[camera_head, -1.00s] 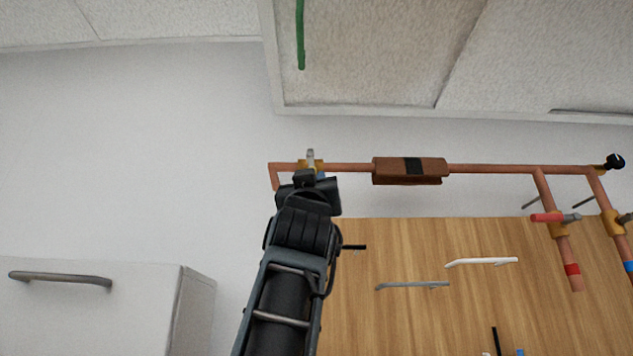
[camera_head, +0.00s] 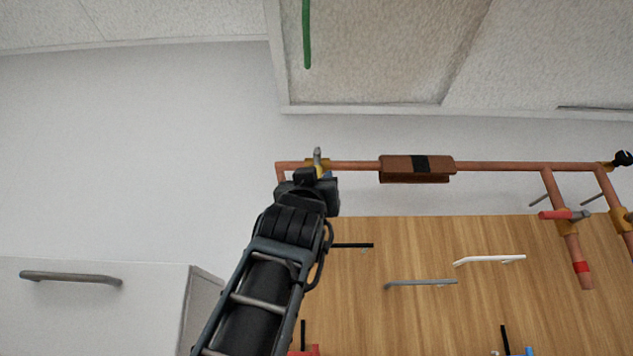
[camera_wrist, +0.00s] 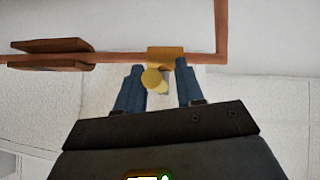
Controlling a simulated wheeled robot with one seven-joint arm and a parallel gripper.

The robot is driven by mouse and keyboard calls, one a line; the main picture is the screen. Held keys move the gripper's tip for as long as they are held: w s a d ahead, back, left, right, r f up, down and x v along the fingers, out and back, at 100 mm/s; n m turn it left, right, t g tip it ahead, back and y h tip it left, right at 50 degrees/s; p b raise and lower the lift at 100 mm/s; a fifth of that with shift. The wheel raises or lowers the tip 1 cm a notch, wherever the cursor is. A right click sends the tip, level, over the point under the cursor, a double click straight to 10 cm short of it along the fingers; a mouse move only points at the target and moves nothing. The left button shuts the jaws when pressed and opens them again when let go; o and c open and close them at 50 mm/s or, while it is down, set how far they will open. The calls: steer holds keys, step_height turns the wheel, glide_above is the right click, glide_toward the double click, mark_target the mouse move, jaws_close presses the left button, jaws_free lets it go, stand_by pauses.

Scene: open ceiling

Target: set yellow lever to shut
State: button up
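A brass-yellow valve (camera_head: 322,164) sits on the left end of a copper pipe. A short stub of its lever (camera_head: 317,152) rises above the pipe. In the wrist view the valve body (camera_wrist: 166,54) is on the pipe, and the lever's round yellow end (camera_wrist: 152,78) points toward the camera. My gripper (camera_wrist: 157,72) has its two blue fingers apart, one on each side of the lever, with visible gaps. In the head view my gripper (camera_head: 324,176) is just below the valve and hides part of it. I cannot tell whether a finger touches the lever.
The copper pipe (camera_head: 500,166) runs along the wall, carrying a brown block (camera_head: 415,168) with a black band. A red-handled valve (camera_head: 565,215) is on a branch to the right. Below are a wooden cabinet (camera_head: 420,240) with handles and, at left, a white cabinet (camera_head: 150,305).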

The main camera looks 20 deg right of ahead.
steer(key=shift+o, duration=0.2)
steer(key=b+v, duration=0.2)
steer(key=v, duration=0.5)
steer(key=shift+s+f, duration=0.3)
steer(key=shift+a, duration=0.1)
